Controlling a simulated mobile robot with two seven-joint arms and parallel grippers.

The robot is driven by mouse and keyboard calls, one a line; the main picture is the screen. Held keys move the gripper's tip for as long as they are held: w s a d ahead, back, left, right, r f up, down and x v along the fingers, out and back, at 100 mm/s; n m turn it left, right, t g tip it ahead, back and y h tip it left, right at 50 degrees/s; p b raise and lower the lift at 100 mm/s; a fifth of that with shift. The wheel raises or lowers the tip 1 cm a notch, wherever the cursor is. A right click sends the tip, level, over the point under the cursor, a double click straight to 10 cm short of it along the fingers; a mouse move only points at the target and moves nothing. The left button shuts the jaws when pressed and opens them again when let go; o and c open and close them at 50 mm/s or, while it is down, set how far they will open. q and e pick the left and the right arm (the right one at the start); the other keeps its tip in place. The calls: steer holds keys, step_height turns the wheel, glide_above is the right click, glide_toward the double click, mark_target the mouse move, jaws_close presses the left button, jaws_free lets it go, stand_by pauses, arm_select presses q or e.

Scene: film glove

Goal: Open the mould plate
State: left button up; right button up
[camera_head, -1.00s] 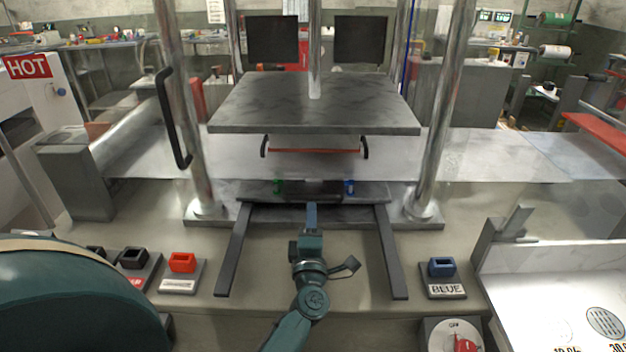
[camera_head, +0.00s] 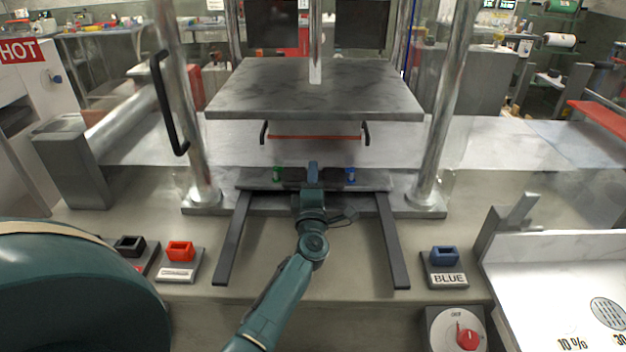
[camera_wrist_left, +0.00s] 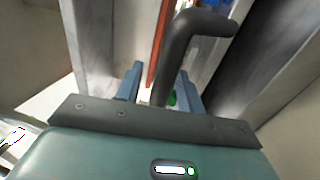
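The press's grey upper platen (camera_head: 315,88) stands raised. Under it hangs a pale block (camera_head: 315,129) with a red-orange lower edge and a black handle (camera_head: 366,133) at each side. My left gripper (camera_head: 312,172) reaches the dark piece from the front. In the left wrist view its two blue fingers (camera_wrist_left: 160,88) are apart, with a black bar (camera_wrist_left: 178,62) running between them. I cannot tell whether they touch it. My right gripper is not in view.
Shiny columns (camera_head: 447,100) flank the press. Two dark rails (camera_head: 392,240) run forward from it. A black-handled clear guard (camera_head: 168,105) is at left. Red (camera_head: 180,251), black (camera_head: 130,246) and blue (camera_head: 444,257) blocks sit on the counter, with a red-knobbed dial (camera_head: 466,337) at lower right.

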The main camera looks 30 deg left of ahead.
arm_select(q)
jaws_close()
steer(key=shift+f, duration=0.1)
stand_by(0.6)
